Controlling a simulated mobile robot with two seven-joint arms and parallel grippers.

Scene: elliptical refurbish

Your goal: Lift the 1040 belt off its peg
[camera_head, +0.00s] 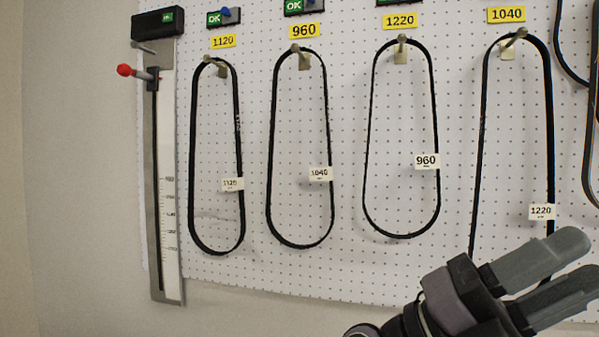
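The belt tagged 1040 (269,165) is a thin black loop with a white tag (321,173). It hangs on a peg (296,48) under the yellow 960 label (305,30). Under the yellow 1040 label (506,14), a longer belt tagged 1220 (549,130) hangs on its peg (520,33); its lower end is hidden behind my gripper or out of frame. My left gripper (577,262), with two grey fingers, is at the lower right. Its fingers are slightly apart with nothing between them. It is well right of and below the 1040-tagged belt. My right gripper is not in view.
A belt tagged 1120 (191,150) hangs under label 1120, and one tagged 960 (367,150) under label 1220. A measuring scale (167,200) with a red-tipped pin stands at left. More belts (588,150) hang at the right edge. The white pegboard below the belts is clear.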

